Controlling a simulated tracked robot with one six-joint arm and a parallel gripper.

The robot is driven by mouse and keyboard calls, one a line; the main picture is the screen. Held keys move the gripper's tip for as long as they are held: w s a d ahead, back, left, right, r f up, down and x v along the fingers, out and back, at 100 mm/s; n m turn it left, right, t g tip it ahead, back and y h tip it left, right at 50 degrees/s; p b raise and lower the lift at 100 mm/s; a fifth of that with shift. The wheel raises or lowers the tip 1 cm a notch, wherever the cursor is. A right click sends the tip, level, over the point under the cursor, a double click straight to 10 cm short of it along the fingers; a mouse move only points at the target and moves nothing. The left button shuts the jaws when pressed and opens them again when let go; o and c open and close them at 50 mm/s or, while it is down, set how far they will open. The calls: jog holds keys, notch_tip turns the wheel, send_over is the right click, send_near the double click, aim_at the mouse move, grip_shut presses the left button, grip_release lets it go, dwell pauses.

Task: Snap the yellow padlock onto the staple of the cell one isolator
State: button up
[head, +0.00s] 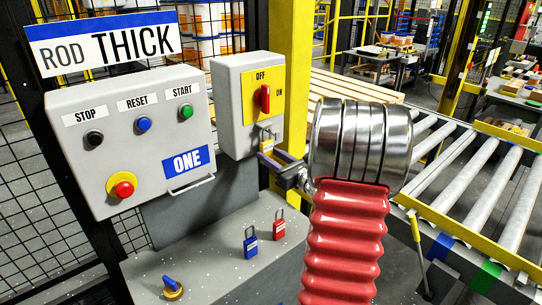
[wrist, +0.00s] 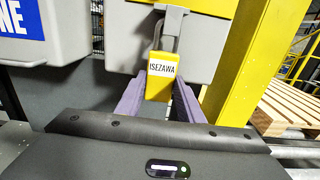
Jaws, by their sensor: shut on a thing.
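The yellow padlock (wrist: 160,84) is upright between the two purple fingers of my gripper (wrist: 159,92), its label reading ISEZAWA. It also shows small in the head view (head: 265,144), just past the tip of my gripper (head: 268,158). Its grey shackle (wrist: 171,28) points up against the lower front of the cell one isolator (head: 236,100), a grey box with a yellow plate. The isolator's red handle (head: 265,98) stands vertical, towards OFF. I cannot make out the staple clearly, nor whether the shackle passes through it or is closed.
A control box (head: 140,150) marked ONE is left of the isolator. A blue padlock (head: 250,243) and a red padlock (head: 279,225) stand on the grey ledge (head: 200,270) below. A yellow post (head: 290,50) and roller conveyor (head: 470,170) are to the right.

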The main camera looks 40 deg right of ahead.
jog(key=shift+f, duration=0.35)
jog(key=o, duration=1.3)
jog(key=shift+o, duration=0.2)
jog(key=shift+r, duration=0.1)
jog(key=s+a, duration=0.1)
jog(key=s, duration=1.2)
jog(key=shift+s+a, duration=0.25)
jog(key=shift+s, duration=0.1)
